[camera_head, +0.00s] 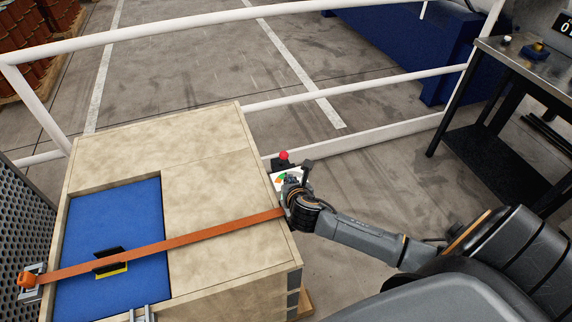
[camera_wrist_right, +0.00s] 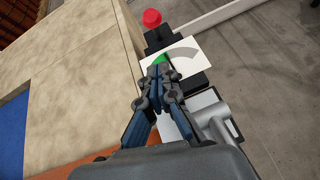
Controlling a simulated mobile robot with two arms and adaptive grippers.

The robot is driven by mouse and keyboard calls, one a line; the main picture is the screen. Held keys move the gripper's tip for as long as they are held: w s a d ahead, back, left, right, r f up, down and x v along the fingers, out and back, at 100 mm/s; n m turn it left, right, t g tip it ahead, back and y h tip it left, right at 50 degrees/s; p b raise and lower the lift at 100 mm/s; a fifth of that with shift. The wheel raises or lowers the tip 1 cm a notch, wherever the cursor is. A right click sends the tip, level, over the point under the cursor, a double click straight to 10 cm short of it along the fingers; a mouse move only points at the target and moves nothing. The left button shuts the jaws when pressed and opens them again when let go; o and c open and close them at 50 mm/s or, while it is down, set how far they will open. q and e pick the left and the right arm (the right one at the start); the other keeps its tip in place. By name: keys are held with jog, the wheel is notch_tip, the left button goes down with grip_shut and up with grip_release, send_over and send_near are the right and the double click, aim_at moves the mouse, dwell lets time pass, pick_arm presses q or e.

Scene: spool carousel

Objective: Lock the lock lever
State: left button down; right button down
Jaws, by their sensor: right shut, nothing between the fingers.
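A lever with a round red knob (camera_head: 284,155) stands at the right side of the wooden crate; the knob also shows in the wrist view (camera_wrist_right: 152,18). Below it is a white card (camera_wrist_right: 186,60) with a curved green and grey scale. I cannot tell the lever's exact lock position. My right gripper (camera_head: 288,183) is over the card. In the wrist view its fingertips (camera_wrist_right: 160,73) are shut and empty, just below the green part of the scale and apart from the red knob. The fingers hide part of the mechanism. My left gripper is not in view.
An orange strap (camera_head: 190,238) crosses the wooden crate (camera_head: 205,150) and its blue inset (camera_head: 135,210). White railings (camera_head: 350,85) run behind the crate. A metal workbench (camera_head: 520,60) stands at the upper right. Grey floor lies right of the crate.

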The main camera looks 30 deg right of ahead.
aim_at(283, 158)
jog(key=x, duration=0.3)
jog(key=shift+w, duration=0.1)
jog(key=shift+w+d+r+p, duration=0.15)
jog(key=shift+w+d, duration=0.15)
jog(key=shift+w, duration=0.4)
jog(key=shift+w+d+f+p, duration=0.1)
jog(key=shift+w+d, duration=0.25)
jog(key=shift+w, duration=0.35)
jog(key=shift+w+d+r+p, duration=0.15)
jog(key=shift+w+d, duration=0.15)
jog(key=shift+w, duration=0.35)
